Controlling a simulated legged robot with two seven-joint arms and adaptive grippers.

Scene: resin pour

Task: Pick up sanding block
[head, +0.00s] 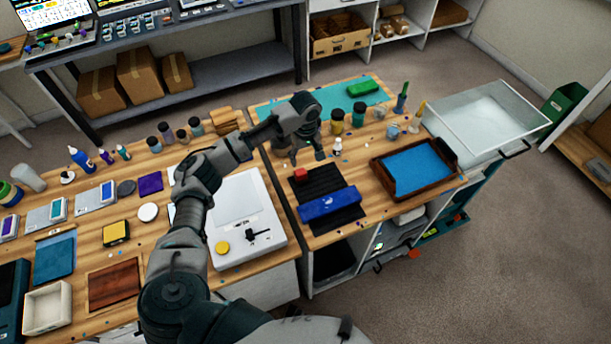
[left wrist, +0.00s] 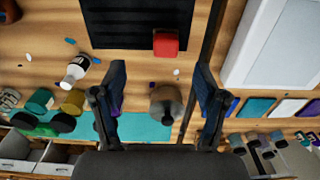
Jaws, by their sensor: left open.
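A small red block (head: 300,175) lies on the black ribbed mat (head: 322,181). It also shows in the left wrist view (left wrist: 165,43), above and between my fingertips in the picture. I cannot tell for sure that it is the sanding block. A blue block (head: 330,204) lies on the front part of the same mat. My left gripper (head: 298,150) hangs over the table behind the red block, apart from it. In the left wrist view its two fingers (left wrist: 160,80) are spread, with nothing held. A grey round jar (left wrist: 165,104) shows between them, below on the table. My right gripper is not in view.
Several jars (head: 359,115) stand behind, and a green block (head: 362,88) lies on a teal mat. A wooden tray with a blue lining (head: 418,173) is at right. A white device (head: 245,215) is left of the mat.

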